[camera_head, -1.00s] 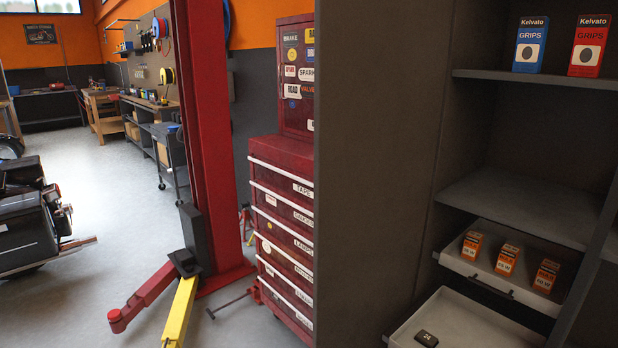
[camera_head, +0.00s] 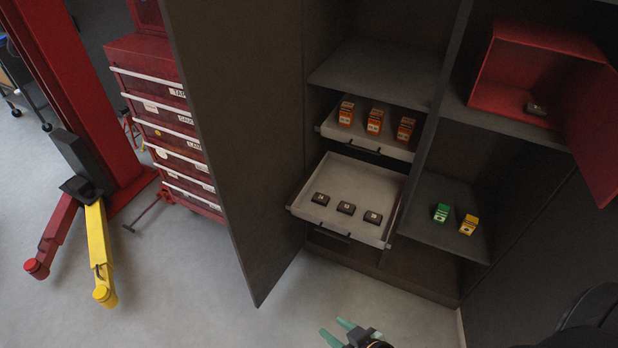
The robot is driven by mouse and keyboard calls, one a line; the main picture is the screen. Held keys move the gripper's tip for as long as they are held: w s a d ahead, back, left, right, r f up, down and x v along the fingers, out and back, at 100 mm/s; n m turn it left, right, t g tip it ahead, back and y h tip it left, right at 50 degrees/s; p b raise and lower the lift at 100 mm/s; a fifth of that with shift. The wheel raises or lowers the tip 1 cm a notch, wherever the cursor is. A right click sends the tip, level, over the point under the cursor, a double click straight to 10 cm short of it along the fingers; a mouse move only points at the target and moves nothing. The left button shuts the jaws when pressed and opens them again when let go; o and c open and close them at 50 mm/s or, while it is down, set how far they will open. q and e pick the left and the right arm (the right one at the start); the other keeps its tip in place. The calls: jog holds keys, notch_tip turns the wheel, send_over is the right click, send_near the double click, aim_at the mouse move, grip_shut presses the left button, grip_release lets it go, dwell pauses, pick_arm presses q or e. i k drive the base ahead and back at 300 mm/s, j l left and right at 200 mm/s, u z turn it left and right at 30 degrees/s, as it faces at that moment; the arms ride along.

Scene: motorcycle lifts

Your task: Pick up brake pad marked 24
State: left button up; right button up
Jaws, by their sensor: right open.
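Three small dark brake pads lie apart in the pulled-out lower drawer (camera_head: 300,208) of the cabinet. They are the left pad (camera_head: 321,198), the middle pad (camera_head: 346,208) and the right pad (camera_head: 373,217). Their white marks are too small to read for sure now; the mark 24 was legible on the left one in the earlier view. My right gripper (camera_head: 335,331) shows at the bottom edge, its green fingers spread and empty, in front of and below the drawer. My left gripper is out of view.
Orange boxes (camera_head: 375,121) stand in the upper drawer. An open red box (camera_head: 500,99) holds a dark item. The cabinet door (camera_head: 235,150) stands open at left.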

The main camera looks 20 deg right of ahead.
aim_at(318, 198)
jog(key=z, duration=0.75)
jog(key=l+z, duration=0.3)
jog(key=z, duration=0.15)
jog(key=i+l+z, duration=0.15)
jog(key=z, duration=0.25)
jog(key=i+l, duration=0.35)
jog(key=l, duration=0.3)
jog(key=u, duration=1.2)
